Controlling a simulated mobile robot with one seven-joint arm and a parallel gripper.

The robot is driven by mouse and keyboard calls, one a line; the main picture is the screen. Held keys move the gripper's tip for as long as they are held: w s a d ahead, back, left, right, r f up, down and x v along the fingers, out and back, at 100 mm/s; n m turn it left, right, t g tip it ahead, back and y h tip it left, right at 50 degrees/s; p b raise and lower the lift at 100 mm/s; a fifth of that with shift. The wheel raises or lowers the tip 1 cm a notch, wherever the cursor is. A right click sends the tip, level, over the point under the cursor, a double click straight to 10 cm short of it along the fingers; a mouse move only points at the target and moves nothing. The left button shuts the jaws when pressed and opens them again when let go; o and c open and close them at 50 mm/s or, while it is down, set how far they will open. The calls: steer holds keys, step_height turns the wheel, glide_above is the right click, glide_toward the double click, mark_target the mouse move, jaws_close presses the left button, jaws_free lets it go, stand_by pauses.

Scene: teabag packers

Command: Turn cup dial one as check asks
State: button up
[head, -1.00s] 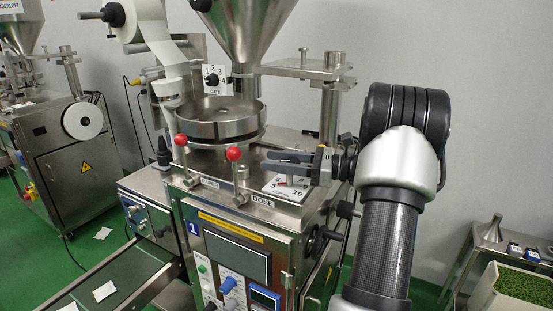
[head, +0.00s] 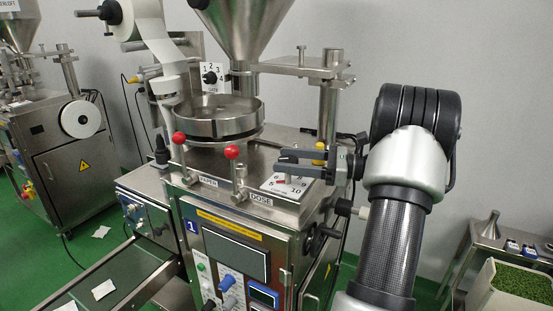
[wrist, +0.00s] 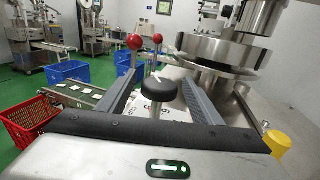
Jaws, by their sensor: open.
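The cup dial plate (head: 300,185), white with numbers such as 5 and 10, lies on top of machine 1 near the DOSE label (head: 261,199). A small red mark shows on it by the post. In the wrist view the dial's black round knob (wrist: 158,86), with a white line on top, stands on a metal post above the plate. My gripper (head: 279,161) is open over the dial. In the wrist view its two fingers (wrist: 157,72) stand on either side of the knob, with gaps to it. The head view hides most of the knob behind the fingers.
Two red ball levers (head: 179,138) (head: 232,152) stand left of the dial. A round steel pan (head: 215,118) and hopper (head: 245,35) rise behind. A yellow knob (head: 319,150) is close to my wrist. A small numbered gate dial (head: 210,77) is behind.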

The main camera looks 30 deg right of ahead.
steer(key=v, duration=1.3)
steer(key=shift+d+p, duration=0.2)
steer(key=shift+p, duration=0.1)
steer(key=shift+s+a, duration=0.1)
